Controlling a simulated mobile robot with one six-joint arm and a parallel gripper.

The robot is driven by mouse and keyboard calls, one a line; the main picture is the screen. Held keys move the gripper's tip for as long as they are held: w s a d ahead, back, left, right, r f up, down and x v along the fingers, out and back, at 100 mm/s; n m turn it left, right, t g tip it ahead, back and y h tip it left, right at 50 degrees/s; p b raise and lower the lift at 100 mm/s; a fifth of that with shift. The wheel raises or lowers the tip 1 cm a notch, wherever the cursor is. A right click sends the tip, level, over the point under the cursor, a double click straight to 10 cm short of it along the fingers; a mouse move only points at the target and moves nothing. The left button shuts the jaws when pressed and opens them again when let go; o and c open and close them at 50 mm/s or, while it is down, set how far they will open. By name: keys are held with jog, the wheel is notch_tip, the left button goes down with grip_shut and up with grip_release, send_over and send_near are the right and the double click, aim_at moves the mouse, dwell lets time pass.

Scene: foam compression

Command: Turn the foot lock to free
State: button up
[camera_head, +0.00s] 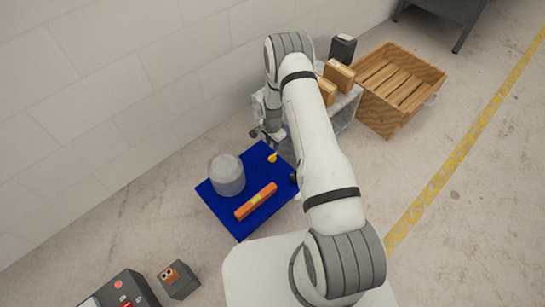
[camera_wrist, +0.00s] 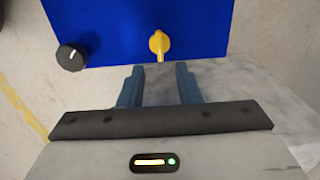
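A yellow lever-like knob (camera_head: 272,157), which looks like the foot lock, sits near the far corner of a blue board (camera_head: 218,205). In the wrist view the yellow knob (camera_wrist: 158,42) has a round head and a narrow tail pointing toward my gripper (camera_wrist: 160,78). My gripper's two blue-grey fingers are apart, with nothing held between them. The knob lies just beyond the fingertips, roughly centred on the gap; contact cannot be told. In the head view my gripper (camera_head: 262,137) is beside the board's far corner, partly hidden by my arm.
A black dial (camera_wrist: 71,57) is at the blue board's edge. A grey translucent cylinder (camera_head: 227,174) and an orange bar (camera_head: 256,201) are on the board. A grey stand (camera_head: 343,114) with boxes (camera_head: 339,75) and a wooden crate (camera_head: 377,113) are behind. A wall runs along the left.

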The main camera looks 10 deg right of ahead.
aim_at(272, 156)
notch_tip(272, 156, down, 8)
jog(key=shift+r+b, duration=0.1)
jog(key=shift+b, duration=1.05)
jog(key=shift+c, duration=0.2)
grip_shut()
